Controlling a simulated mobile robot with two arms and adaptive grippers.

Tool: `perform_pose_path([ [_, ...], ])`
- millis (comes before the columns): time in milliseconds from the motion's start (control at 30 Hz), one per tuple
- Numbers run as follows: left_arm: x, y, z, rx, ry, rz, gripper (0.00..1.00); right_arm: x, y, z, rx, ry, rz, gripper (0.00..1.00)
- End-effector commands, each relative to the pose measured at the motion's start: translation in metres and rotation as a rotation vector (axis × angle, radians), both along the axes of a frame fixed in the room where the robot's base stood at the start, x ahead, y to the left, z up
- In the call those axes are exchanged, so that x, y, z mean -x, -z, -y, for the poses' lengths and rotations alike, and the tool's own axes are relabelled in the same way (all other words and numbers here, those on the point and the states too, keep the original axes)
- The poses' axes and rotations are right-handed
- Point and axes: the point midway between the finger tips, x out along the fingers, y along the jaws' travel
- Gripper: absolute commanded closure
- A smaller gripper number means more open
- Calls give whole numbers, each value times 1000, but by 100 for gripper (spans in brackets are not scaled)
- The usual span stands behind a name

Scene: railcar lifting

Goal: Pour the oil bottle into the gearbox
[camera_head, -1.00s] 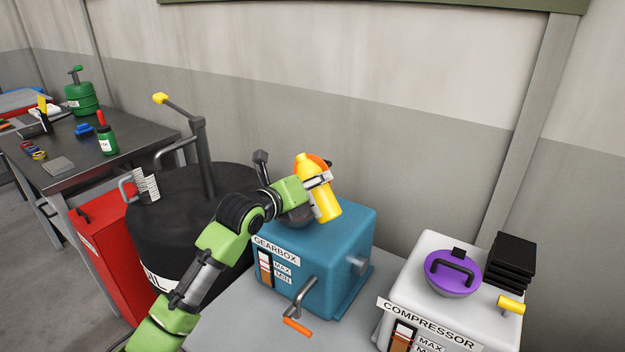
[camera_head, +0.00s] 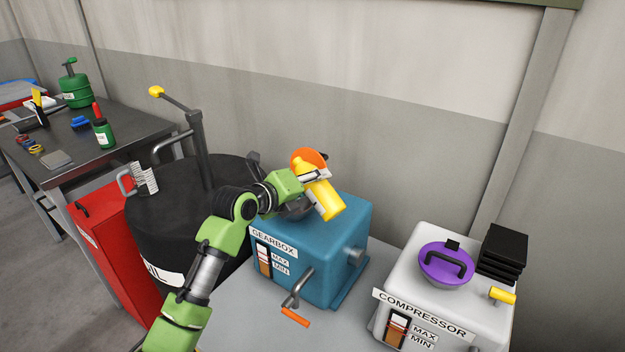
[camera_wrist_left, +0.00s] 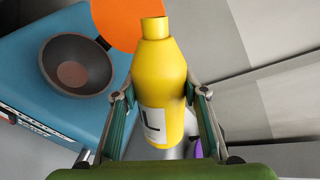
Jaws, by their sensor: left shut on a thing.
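The yellow oil bottle (camera_head: 327,203) is held in my left gripper (camera_head: 317,177) above the blue gearbox (camera_head: 330,268). It is tilted, with its neck toward the upper left in the head view. The left wrist view shows the bottle (camera_wrist_left: 160,75) with an open neck and a white label, between the fingers of my left gripper (camera_wrist_left: 158,98). The gearbox's dark filling bowl (camera_wrist_left: 75,63) is open, left of the bottle neck there. The orange lid (camera_head: 309,155) stands beside the bowl, behind the neck. I see no oil flowing. My right gripper is out of view.
A black oil drum (camera_head: 180,228) with a pump handle stands left of the gearbox. The white compressor (camera_head: 440,310) with a purple lid (camera_head: 444,266) is at right. A workbench (camera_head: 125,140) and red cabinet (camera_head: 108,240) are at left. The wall is behind.

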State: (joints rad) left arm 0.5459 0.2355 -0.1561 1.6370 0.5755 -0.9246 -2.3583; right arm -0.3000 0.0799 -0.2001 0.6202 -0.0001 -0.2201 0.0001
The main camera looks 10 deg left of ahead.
Motion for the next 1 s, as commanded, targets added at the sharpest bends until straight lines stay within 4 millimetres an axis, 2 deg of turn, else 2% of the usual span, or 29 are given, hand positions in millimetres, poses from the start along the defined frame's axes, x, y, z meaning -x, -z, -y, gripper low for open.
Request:
perform_pose_path([
  [333, 1, 5, 2, 99, 0, -66, 90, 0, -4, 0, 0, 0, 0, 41],
  [1000, 2, 21, 4, 257, 0, -176, 90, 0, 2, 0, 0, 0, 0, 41],
])
